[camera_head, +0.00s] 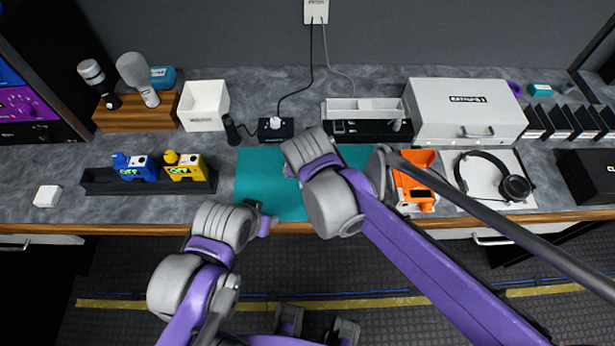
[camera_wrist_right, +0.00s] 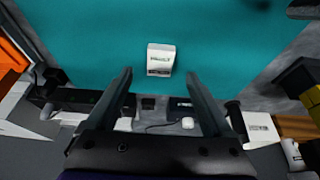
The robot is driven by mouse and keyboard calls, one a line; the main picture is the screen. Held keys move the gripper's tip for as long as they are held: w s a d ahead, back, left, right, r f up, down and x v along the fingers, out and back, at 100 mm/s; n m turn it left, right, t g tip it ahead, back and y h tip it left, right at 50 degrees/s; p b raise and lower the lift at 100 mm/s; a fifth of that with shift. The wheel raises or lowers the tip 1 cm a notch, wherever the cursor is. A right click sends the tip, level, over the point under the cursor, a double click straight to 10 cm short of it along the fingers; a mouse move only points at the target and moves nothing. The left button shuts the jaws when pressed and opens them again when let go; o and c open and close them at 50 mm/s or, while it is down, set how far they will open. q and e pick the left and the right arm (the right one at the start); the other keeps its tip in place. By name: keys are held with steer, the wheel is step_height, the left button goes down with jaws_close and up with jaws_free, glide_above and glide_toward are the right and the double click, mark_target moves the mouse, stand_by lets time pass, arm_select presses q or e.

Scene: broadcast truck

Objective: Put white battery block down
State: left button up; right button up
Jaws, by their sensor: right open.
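The white battery block (camera_wrist_right: 160,60) with a printed label is on the teal mat (camera_wrist_right: 90,35) in the right wrist view. My right gripper (camera_wrist_right: 159,73) is open, with one finger on each side of the block and a gap to both. The head view also shows the mat (camera_head: 262,172), but my right arm hides the block and the right fingers there. My left gripper (camera_head: 264,218) is at the mat's front left edge; its jaws are too small to read.
A black tray (camera_head: 100,188) with blue and yellow devices stands left of the mat. An orange holder (camera_head: 414,178) and headphones (camera_head: 492,175) are to the right. A black power box (camera_head: 276,130) and a white bin (camera_head: 204,105) are behind. The mat's left part is clear.

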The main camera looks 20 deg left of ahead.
steer(key=x, duration=0.4)
steer(key=shift+f, duration=0.2)
jaws_close()
steer(key=shift+r, duration=0.15)
